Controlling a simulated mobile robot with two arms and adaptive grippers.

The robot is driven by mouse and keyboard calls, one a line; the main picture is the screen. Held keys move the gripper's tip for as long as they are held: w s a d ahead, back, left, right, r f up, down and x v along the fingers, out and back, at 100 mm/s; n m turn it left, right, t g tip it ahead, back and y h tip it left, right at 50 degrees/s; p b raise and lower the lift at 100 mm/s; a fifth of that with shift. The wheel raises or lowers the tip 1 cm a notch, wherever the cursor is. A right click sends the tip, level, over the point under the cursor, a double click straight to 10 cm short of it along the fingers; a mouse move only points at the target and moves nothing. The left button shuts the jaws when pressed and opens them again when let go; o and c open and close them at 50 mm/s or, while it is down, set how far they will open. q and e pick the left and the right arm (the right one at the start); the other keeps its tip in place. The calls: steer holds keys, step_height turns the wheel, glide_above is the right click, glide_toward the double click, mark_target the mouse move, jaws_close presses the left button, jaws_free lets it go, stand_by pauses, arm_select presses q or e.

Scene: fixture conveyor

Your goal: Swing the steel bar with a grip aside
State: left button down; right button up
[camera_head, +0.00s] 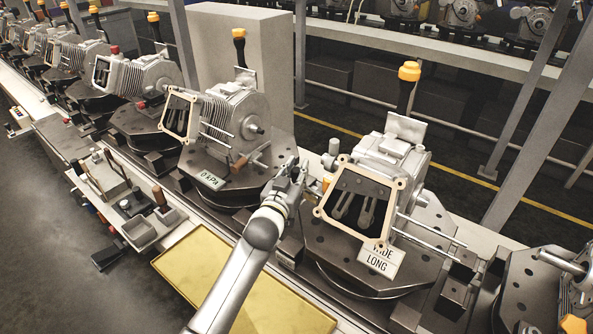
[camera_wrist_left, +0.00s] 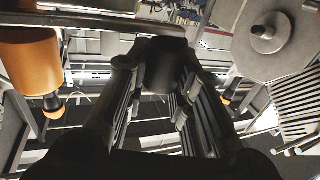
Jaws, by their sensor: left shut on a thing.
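My left gripper (camera_head: 292,172) reaches in from below, between two engine assemblies on the line. Its fingers (camera_wrist_left: 165,75) are shut on a dark cylindrical grip (camera_wrist_left: 165,62), seen between the fingertips in the left wrist view. A steel bar (camera_wrist_left: 90,18) runs across the top of that view, close to the grip; their joint cannot be made out. In the head view the fingers hide the grip, and the bar cannot be told apart from the parts around it. My right gripper is not in view.
An engine with a square frame (camera_head: 325,211) and a "WIDE LONG" card (camera_head: 381,257) stands close right. Another engine (camera_head: 236,112) with a card (camera_head: 213,180) stands left. An orange cylinder (camera_wrist_left: 28,62) is near the left wrist. A yellow tray (camera_head: 265,305) lies below my arm.

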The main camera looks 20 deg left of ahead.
arm_select(q)
steer(key=shift+w+r+m+h+p, duration=0.1)
steer(key=shift+m+h+p, duration=0.2)
steer(key=shift+h, duration=0.5)
steer(key=shift+w+m+g+h+p, duration=0.3)
steer(key=shift+m+h+p, duration=0.15)
steer(key=shift+m+h, duration=0.65)
steer(key=shift+w+d+m+h, duration=0.2)
steer(key=shift+m+h, duration=0.3)
steer(key=shift+h, duration=0.4)
steer(key=shift+w+d+m+g+h+b, duration=0.2)
steer(key=shift+d+m+g+h+b, duration=0.2)
steer(key=shift+m+g+h+b, duration=1.1)
steer(key=shift+w+d+m+g+h+b, duration=0.25)
steer(key=shift+d+m+g+h+b, duration=0.2)
steer(key=shift+m+g+h+b, duration=1.05)
steer(key=shift+w+d+m+g+h+b, duration=0.2)
steer(key=shift+d+m+g+h+b, duration=0.2)
steer(key=shift+m+g+h+b, duration=1.1)
steer(key=shift+n+h+p, duration=0.3)
steer(key=shift+h, duration=0.1)
